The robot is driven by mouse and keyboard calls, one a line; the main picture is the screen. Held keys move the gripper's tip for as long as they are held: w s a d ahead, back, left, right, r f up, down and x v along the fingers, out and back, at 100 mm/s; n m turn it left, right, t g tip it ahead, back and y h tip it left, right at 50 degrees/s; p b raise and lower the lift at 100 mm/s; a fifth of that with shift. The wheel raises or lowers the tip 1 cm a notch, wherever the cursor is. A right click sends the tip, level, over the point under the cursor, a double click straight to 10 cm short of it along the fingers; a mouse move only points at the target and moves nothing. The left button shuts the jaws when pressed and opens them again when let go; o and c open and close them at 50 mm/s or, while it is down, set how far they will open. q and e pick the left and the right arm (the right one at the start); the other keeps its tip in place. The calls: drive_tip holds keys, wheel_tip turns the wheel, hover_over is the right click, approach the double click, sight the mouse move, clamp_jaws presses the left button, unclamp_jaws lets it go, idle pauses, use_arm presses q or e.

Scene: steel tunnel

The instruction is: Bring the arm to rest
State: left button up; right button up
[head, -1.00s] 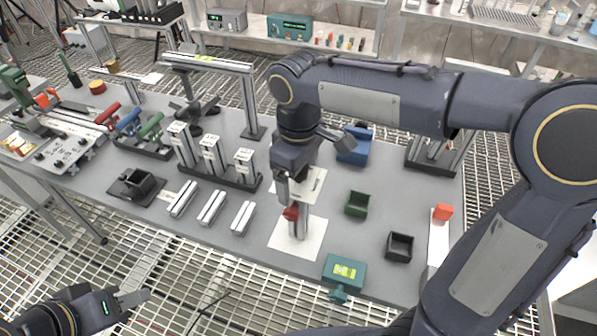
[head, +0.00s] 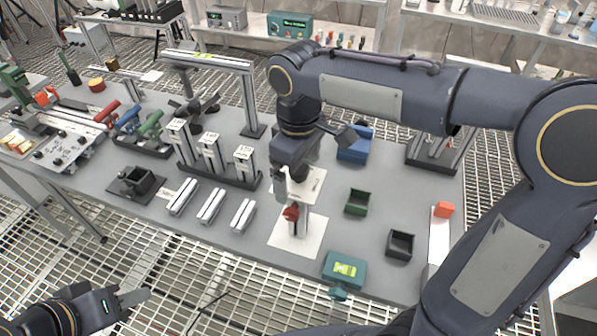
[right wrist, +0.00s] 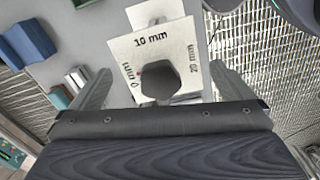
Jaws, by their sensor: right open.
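My right arm reaches across the table from the right, and its gripper (head: 287,190) hangs over a small stand (head: 302,222) with a red part on a white sheet. In the right wrist view my right gripper (right wrist: 161,76) has its fingers wide apart with nothing gripped. Between and beyond them is a pale plate (right wrist: 130,56) marked 0, 10 and 20 mm, with a dark hexagonal knob (right wrist: 159,82). My left gripper (head: 132,297) is low at the left, off the table's front edge; its finger gap is not clear.
Around the stand are a green bin (head: 357,202), a black bin (head: 399,245), a blue bin (head: 355,147) and a teal box (head: 344,270). A metal gantry (head: 207,62) and a row of posts (head: 211,155) stand to the left. Bare table lies between the bins.

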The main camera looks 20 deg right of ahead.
wheel_tip(320, 180, up, 6)
drive_tip(key=shift+r, duration=0.15)
drive_tip(key=shift+s+d, duration=0.25)
drive_tip(key=shift+d, duration=0.1)
drive_tip(key=s+d+f+m+t+y, duration=0.2)
drive_tip(key=s+d+f+m, duration=0.2)
drive_tip(key=s, duration=0.4)
drive_tip(key=s+d+f+m+t+y, duration=0.1)
drive_tip(key=s+d+f+m+t, duration=0.2)
drive_tip(key=s+d+f+m, duration=0.1)
drive_tip(key=s+f+m, duration=0.1)
drive_tip(key=s+m, duration=0.1)
drive_tip(key=s, duration=0.1)
drive_tip(key=shift+s+d+f+m+t+y, duration=0.25)
drive_tip(key=shift+s+m+t+y, duration=0.05)
drive_tip(key=shift+s+y, duration=0.1)
